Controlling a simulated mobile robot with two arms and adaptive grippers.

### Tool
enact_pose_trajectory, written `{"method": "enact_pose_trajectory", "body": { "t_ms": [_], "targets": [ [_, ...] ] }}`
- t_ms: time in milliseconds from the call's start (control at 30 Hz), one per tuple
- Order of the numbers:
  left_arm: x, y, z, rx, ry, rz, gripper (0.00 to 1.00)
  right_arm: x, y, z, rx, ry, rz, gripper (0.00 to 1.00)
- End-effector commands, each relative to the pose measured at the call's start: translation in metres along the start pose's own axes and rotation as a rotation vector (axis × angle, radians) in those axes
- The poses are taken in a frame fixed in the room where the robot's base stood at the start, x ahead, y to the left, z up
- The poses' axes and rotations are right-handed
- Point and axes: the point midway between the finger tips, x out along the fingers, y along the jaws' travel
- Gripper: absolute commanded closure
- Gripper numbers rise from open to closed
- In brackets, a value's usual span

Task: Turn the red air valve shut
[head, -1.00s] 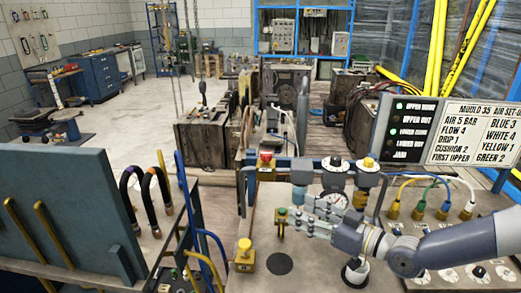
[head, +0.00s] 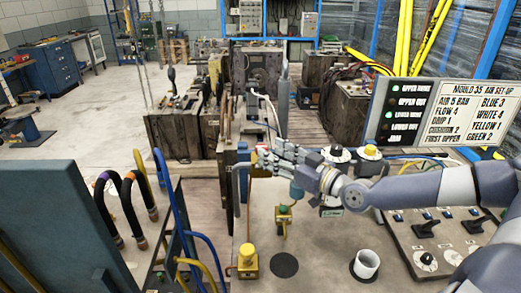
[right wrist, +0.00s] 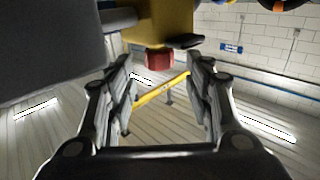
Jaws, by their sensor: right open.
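The red air valve (head: 263,147) is at the far left edge of the grey bench top and is mostly hidden in the head view by my right gripper (head: 267,157). In the right wrist view, its red part (right wrist: 159,60) lies between and just beyond the two spread fingers, against a yellow body (right wrist: 158,20). The right gripper is open, with a gap showing on both sides of the red part. I cannot tell whether a finger touches it. My left gripper is out of view.
A yellow push-button box (head: 247,262), a small yellow fitting (head: 284,212) and a white cup (head: 366,263) stand on the bench. Regulators with black and yellow knobs (head: 370,152) stand close behind my right wrist. A sign board (head: 425,115) rises at right.

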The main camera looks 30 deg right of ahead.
Motion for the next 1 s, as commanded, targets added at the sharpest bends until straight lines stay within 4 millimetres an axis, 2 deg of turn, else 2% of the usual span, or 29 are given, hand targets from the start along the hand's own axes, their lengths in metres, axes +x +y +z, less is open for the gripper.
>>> {"method": "enact_pose_trajectory", "body": {
  "t_ms": [33, 133, 267, 367, 700, 1000],
  "targets": [
    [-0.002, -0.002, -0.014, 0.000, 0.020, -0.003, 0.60, 0.003, 0.002, -0.001, 0.004, 0.004, 0.008, 0.52],
    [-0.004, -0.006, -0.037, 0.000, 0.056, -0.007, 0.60, 0.010, 0.003, -0.002, 0.003, 0.004, 0.010, 0.52],
    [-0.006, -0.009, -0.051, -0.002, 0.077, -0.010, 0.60, 0.020, 0.002, -0.002, 0.004, 0.004, 0.007, 0.52],
    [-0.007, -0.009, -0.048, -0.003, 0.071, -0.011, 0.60, 0.028, -0.001, -0.003, 0.005, 0.006, -0.001, 0.52],
    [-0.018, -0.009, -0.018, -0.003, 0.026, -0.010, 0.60, 0.049, 0.001, -0.001, 0.001, 0.000, 0.002, 0.52],
    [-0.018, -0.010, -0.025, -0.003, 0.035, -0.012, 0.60, 0.053, 0.000, 0.001, 0.000, -0.002, -0.001, 0.52]
  ]
}}
